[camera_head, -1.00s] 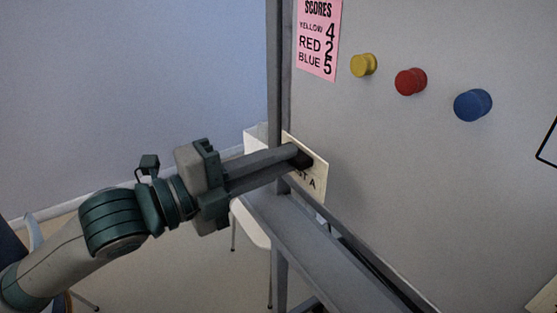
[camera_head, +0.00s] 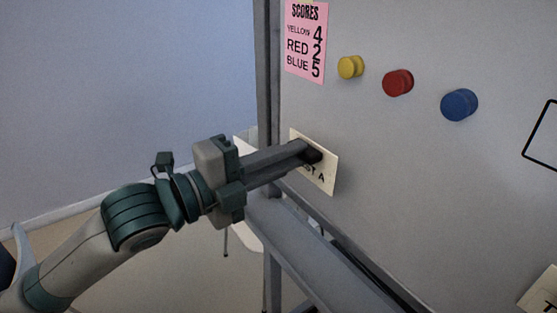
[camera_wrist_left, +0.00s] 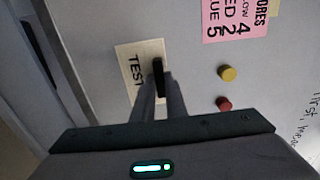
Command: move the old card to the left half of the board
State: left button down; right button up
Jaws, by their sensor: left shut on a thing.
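A cream card (camera_head: 325,178) with partly hidden black lettering ending in "T A" is at the lower left of the whiteboard (camera_head: 400,170). In the left wrist view the card (camera_wrist_left: 133,72) reads "TEST", turned sideways. A dark grip piece (camera_head: 314,155) is at the middle of the card. My left gripper (camera_head: 303,152) is shut on this piece, and the fingers cover part of the card. I cannot tell whether the card touches the board. Another cream card (camera_head: 541,291) shows only in part at the bottom right. My right gripper is not in view.
A pink score sheet (camera_head: 305,45) is at the board's upper left. Yellow (camera_head: 350,67), red (camera_head: 398,83) and blue (camera_head: 459,105) round magnets are to its right. The grey frame post (camera_head: 267,70) and a ledge (camera_head: 310,250) border the board. Bare board lies below the magnets.

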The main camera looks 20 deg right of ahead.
aim_at(311, 145)
pick_arm(q)
jog(key=x, duration=0.2)
jog(key=shift+w+d, duration=0.1)
jog(key=shift+d, duration=0.25)
jog(key=shift+w+d, duration=0.15)
jog(key=shift+d, duration=0.3)
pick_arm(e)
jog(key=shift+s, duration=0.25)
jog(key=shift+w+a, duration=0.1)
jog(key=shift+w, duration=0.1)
pick_arm(q)
jog(key=shift+w+d, duration=0.2)
jog(key=shift+d, duration=0.25)
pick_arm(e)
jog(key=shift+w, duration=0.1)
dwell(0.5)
pick_arm(q)
jog(key=c, duration=1.3)
grip_release()
jog(key=shift+a, duration=0.15)
jog(key=v, duration=0.6)
jog(key=shift+s+a+p, duration=0.2)
jog(key=shift+a+p, duration=0.15)
jog(key=shift+p, duration=0.05)
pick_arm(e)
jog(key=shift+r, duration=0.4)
